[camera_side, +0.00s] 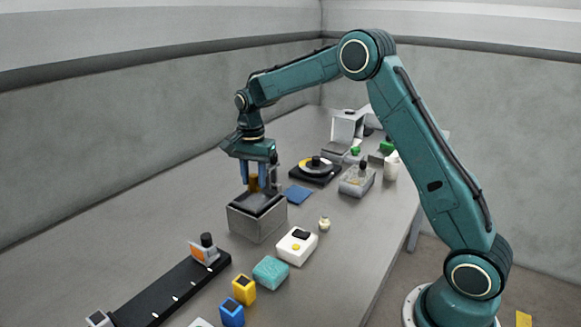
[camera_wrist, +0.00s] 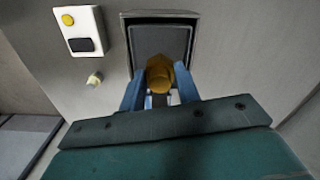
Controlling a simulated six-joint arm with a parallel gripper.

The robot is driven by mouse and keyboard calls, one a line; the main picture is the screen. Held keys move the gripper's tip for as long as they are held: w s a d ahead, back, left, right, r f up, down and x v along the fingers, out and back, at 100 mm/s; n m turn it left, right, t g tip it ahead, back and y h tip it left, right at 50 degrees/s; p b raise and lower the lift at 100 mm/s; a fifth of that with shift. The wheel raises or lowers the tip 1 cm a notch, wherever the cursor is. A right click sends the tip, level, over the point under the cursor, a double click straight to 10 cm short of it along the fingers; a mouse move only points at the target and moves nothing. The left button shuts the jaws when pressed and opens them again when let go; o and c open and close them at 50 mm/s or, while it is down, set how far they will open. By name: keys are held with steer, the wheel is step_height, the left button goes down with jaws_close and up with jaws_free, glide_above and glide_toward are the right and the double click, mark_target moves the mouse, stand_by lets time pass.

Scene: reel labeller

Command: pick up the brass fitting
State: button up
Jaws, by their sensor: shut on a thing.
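The brass fitting (camera_wrist: 159,74) is between the two blue fingers of my gripper (camera_wrist: 160,98) in the wrist view. My gripper is shut on it. In the side view my gripper (camera_side: 260,180) points down over an open grey box (camera_side: 256,222) with a dark inside, and the fitting (camera_side: 254,183) shows between the fingers at the box's opening. I cannot tell whether the fitting touches the box. The box also shows behind the fitting in the wrist view (camera_wrist: 190,20).
A white box with a yellow button (camera_side: 297,246) and a small cream knob (camera_side: 324,223) stand right of the grey box. A blue pad (camera_side: 298,195), a turntable (camera_side: 315,170) and a clear container (camera_side: 356,182) lie behind. A teal block (camera_side: 270,272) and black rail (camera_side: 170,292) are in front. The left tabletop is clear.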

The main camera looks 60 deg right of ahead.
mark_target(254, 175)
step_height(254, 175, up, 16)
stand_by(0.4)
steer(key=shift+c, duration=0.2)
steer(key=shift+d+f, duration=0.1)
steer(key=shift+f, duration=0.05)
